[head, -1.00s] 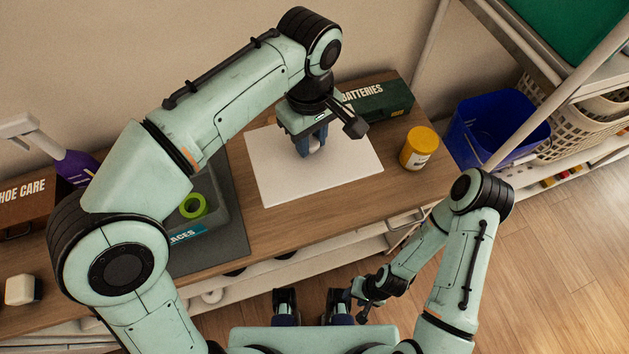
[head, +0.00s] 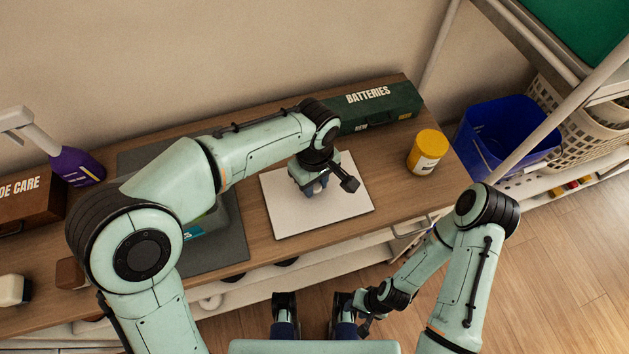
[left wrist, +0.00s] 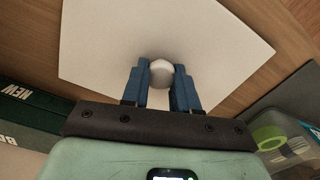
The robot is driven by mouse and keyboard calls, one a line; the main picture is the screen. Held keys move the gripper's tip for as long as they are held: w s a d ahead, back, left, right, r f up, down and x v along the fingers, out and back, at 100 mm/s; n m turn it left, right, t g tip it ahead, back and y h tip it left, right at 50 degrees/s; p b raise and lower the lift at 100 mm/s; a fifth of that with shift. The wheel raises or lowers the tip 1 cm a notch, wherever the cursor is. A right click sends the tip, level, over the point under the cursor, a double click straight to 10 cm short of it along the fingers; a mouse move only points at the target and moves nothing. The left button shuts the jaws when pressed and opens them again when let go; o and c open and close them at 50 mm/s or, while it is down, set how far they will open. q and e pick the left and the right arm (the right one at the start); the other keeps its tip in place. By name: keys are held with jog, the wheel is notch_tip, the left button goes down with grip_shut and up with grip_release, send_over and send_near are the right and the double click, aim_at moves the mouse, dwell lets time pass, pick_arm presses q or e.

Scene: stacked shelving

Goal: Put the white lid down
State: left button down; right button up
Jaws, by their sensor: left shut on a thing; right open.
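The white lid (head: 335,205) is a flat white sheet with a round white knob (left wrist: 162,72). It lies level at or just above the wooden tabletop (head: 430,190); I cannot tell whether it touches. My left gripper (head: 314,187) is above the middle of the lid, shut on its knob. In the left wrist view the blue fingers of my left gripper (left wrist: 162,80) stand on both sides of the knob. My right gripper (head: 366,314) is low in front of the table, empty and open, its fingers mostly hidden.
A purple bottle (head: 76,166) and a shoe care box (head: 30,198) stand farther left.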

pick_arm(q)
jog(key=c, duration=1.3)
grip_release()
jog(key=shift+f, duration=0.15)
jog(key=o, duration=0.4)
jog(key=shift+o, duration=0.2)
notch_tip(320, 180, up, 12)
jog(key=p, duration=0.2)
jog(key=shift+r, duration=0.25)
